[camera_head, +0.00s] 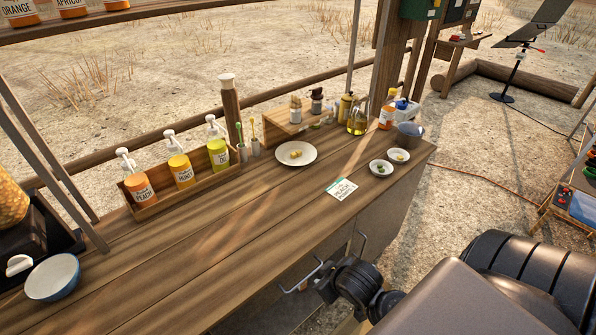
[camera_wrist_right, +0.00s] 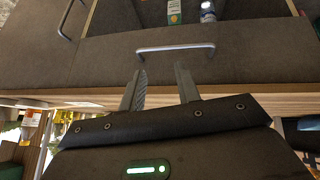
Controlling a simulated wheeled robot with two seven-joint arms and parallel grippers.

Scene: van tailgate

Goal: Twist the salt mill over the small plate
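A tall brown wooden mill with a white top (camera_head: 230,112) stands upright at the back of the counter, beside the bottle rack; I take it for the salt mill, but no label is readable. My right gripper (camera_head: 328,289) is low in front of the counter, well away from both. In the right wrist view its two fingers (camera_wrist_right: 160,78) are apart with nothing between them, facing a metal drawer handle (camera_wrist_right: 175,49). My left gripper is not in view.
Pump bottles stand in a wooden rack (camera_head: 203,186) left of the mill. A white-and-green card (camera_head: 341,189), two small bowls (camera_head: 381,168) and an oil jug (camera_head: 357,122) are to the right. A blue-white bowl (camera_head: 53,277) is front left. The counter's front middle is clear.

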